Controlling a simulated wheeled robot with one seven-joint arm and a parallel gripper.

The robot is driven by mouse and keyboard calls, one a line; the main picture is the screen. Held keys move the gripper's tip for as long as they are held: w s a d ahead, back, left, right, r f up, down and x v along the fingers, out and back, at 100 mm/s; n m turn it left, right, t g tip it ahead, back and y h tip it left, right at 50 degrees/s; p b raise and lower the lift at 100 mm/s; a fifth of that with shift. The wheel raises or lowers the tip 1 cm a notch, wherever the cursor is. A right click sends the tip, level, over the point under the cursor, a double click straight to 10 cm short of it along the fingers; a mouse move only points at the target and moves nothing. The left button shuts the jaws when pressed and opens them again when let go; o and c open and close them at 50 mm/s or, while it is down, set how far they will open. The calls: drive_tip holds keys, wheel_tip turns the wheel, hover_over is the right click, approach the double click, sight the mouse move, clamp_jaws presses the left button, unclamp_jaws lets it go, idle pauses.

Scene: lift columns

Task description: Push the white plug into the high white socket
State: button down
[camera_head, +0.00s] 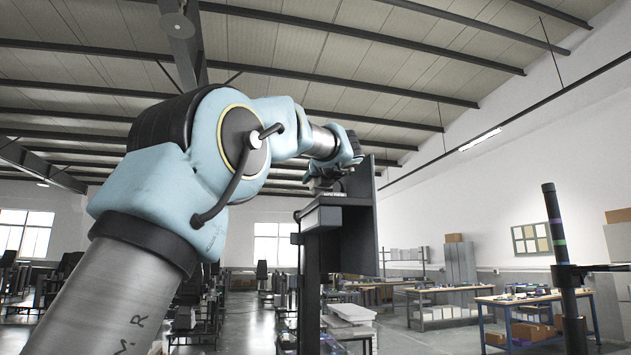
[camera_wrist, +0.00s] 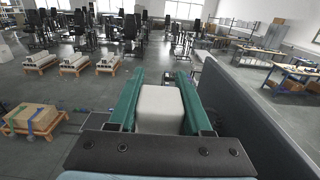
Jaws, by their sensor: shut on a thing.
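The white plug (camera_wrist: 160,108) is a pale block between the two green fingers of my gripper (camera_wrist: 160,82) in the wrist view. My gripper is shut on it, one finger along each side. In the head view my gripper (camera_head: 326,185) is small and dark at the end of my arm, close above the top of a dark column (camera_head: 322,217) and beside its upright panel. The plug cannot be made out clearly there. I cannot pick out the high white socket in either view, so whether the plug touches it cannot be told.
A tall dark panel (camera_head: 363,215) rises at the column's right; it also stands close right of my fingers in the wrist view (camera_wrist: 255,105). A dark post (camera_head: 560,260) stands at far right. Workbenches (camera_head: 520,300) and low carts (camera_wrist: 75,62) are farther off.

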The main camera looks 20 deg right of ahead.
drive_tip(key=shift+f+b, duration=1.35)
drive_tip(key=shift+f, duration=0.35)
idle(0.4)
drive_tip(key=c, duration=0.7)
unclamp_jaws()
drive_tip(key=o, duration=0.7)
drive_tip(key=shift+f, duration=0.25)
drive_tip(key=shift+r+p, duration=1.3)
drive_tip(key=shift+r, duration=2.5)
drive_tip(key=shift+s+a, duration=0.1)
